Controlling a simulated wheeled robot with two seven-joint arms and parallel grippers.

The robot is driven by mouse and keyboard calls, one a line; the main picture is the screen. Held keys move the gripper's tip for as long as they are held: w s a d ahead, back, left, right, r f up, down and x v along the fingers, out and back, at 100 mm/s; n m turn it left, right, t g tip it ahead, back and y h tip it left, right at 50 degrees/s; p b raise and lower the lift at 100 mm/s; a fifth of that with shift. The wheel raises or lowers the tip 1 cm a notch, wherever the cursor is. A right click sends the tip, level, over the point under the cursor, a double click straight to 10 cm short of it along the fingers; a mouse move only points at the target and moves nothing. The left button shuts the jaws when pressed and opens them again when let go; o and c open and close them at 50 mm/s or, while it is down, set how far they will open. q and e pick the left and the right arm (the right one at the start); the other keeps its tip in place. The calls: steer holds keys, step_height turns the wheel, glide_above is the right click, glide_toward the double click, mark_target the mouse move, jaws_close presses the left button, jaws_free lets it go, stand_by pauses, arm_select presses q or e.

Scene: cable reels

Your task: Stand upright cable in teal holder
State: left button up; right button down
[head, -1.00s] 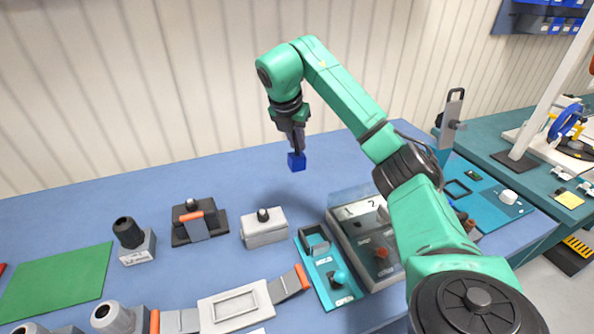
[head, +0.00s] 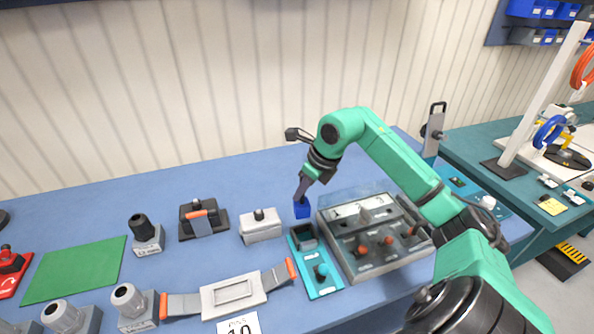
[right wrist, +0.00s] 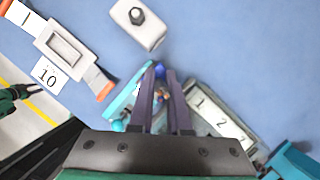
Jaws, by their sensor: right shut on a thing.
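My right gripper (head: 303,196) is shut on a small blue block (head: 302,208), held at its fingertips just above and behind the teal holder. The block also shows in the right wrist view (right wrist: 160,70), partly hidden by the fingers. The teal holder (head: 328,288) is a flat plate on the bench with a square, open-topped socket (head: 304,238) at its far end and a teal knob (head: 321,270) nearer me. The block is apart from the socket. I cannot make out a cable on the block. A gripper that looks like my left (right wrist: 30,91) shows small at the left wrist-view edge.
A clear-lidded grey box (head: 350,262) with red knobs stands directly right of the holder. A grey block with a black knob (head: 262,226) stands to its left. A strap with a grey frame (head: 233,292) lies at front left. The bench behind is clear.

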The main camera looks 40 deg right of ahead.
mark_target(306, 206)
steer(key=shift+s+r+n, duration=0.15)
steer(key=shift+s+n, duration=0.45)
steer(key=shift+s, duration=0.1)
steer(key=shift+s+a+y, duration=0.1)
steer(key=shift+s+y, duration=0.2)
steer(key=shift+s, duration=0.05)
steer(key=shift+f+b, duration=0.35)
steer(key=shift+f, duration=0.05)
steer(key=f, duration=0.1)
steer(key=f+b, duration=0.1)
steer(key=f, duration=0.1)
steer(key=f+b, duration=0.1)
steer(key=shift+w+f, duration=0.2)
steer(key=shift+w, duration=0.2)
arm_select(q)
steer(key=f, duration=0.2)
steer(key=shift+s+f, duration=0.3)
steer(key=shift+f, duration=0.05)
arm_select(e)
steer(key=shift+s, duration=0.15)
steer(key=shift+b, duration=0.3)
arm_select(q)
steer(key=shift+f, duration=0.25)
arm_select(e)
steer(key=shift+r, duration=0.1)
